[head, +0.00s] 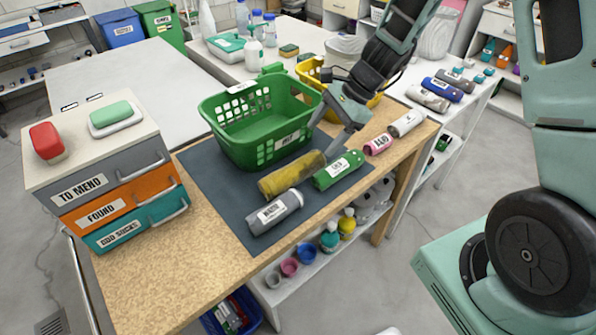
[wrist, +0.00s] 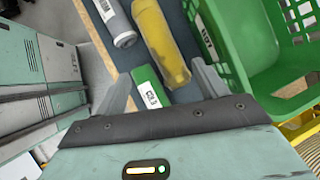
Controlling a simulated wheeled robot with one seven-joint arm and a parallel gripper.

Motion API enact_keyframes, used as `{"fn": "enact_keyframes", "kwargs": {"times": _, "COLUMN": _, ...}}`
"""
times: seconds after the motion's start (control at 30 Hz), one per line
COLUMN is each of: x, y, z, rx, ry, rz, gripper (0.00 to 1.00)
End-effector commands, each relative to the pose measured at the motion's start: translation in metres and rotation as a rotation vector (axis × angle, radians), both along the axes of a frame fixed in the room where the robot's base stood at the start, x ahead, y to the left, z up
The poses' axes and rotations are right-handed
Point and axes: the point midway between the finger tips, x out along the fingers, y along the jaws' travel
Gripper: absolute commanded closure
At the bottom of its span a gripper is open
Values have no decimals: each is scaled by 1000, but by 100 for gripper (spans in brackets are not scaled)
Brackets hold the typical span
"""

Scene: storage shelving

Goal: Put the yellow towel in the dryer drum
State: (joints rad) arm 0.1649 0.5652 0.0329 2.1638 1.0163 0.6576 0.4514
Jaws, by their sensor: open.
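The yellow towel (head: 292,176) is a rolled cylinder lying on a dark mat, between a grey roll (head: 274,212) and a green roll (head: 339,170). In the wrist view the yellow towel (wrist: 160,42) lies beyond my fingertips. My gripper (head: 353,130) is open above the counter, right of the green basket and behind the green roll. In the wrist view, the green roll (wrist: 148,90) shows between the open fingers of my gripper (wrist: 160,82); nothing is clearly held. No dryer drum is recognisable in either view.
A green basket (head: 262,147) stands behind the towel, with a yellow basket (head: 312,75) behind it. Pink (head: 379,144) and white (head: 407,122) rolls lie to the right. A drawer unit (head: 115,188) stands left. The counter's front left (head: 185,270) is clear.

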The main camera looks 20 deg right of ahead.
Motion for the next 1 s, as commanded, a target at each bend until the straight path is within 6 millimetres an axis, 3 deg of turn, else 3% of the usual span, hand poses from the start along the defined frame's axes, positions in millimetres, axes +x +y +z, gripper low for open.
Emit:
{"fn": "enact_keyframes", "kwargs": {"times": 0.3, "x": 5, "y": 32, "z": -52, "rx": 0, "ry": 2, "rz": 3, "gripper": 28}}
{"fn": "enact_keyframes", "kwargs": {"times": 0.57, "x": 8, "y": 41, "z": -67, "rx": -1, "ry": 0, "rz": 4, "gripper": 28}}
{"fn": "enact_keyframes", "kwargs": {"times": 0.8, "x": 14, "y": 56, "z": -96, "rx": 0, "ry": 2, "rz": 5, "gripper": 28}}
{"fn": "enact_keyframes", "kwargs": {"times": 1.0, "x": 16, "y": 62, "z": -107, "rx": -1, "ry": -2, "rz": 3, "gripper": 28}}
